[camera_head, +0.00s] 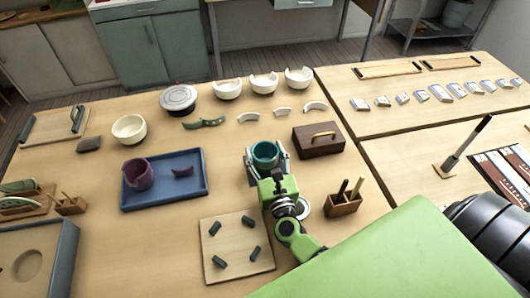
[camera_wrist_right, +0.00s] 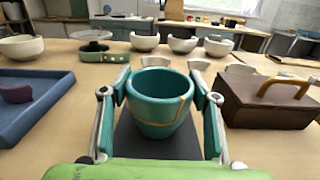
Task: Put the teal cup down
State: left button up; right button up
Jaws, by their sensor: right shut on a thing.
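The teal cup (camera_head: 265,154) is upright between the fingers of my right gripper (camera_head: 266,160), near the middle of the table. In the right wrist view the teal cup (camera_wrist_right: 160,103) shows a gold seam down its right side. The fingers of my right gripper (camera_wrist_right: 165,112) are shut on it, one on each side. A dark flat surface (camera_wrist_right: 155,145) shows under and in front of the cup. I cannot tell whether the cup touches the table. My left gripper does not show in either view.
A blue tray (camera_head: 195,190) with a plum broken cup (camera_head: 138,174) is at the left. A brown box (camera_head: 318,140) stands close right. A wooden holder (camera_head: 344,204) and a board with dark pegs (camera_head: 238,265) are nearer. Broken white bowls (camera_head: 263,84) stand behind.

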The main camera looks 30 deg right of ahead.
jog(key=shift+f, duration=0.15)
jog(key=o, duration=1)
jog(key=shift+r, duration=0.25)
jog(key=b+v, duration=0.1)
jog(key=v, duration=0.4)
jog(key=b+v, duration=0.2)
jog(key=v, duration=0.4)
jog(key=shift+f, duration=0.25)
jog(key=shift+s+a+r, duration=0.1)
jog(key=shift+s+r, duration=0.05)
jog(key=shift+s, duration=0.4)
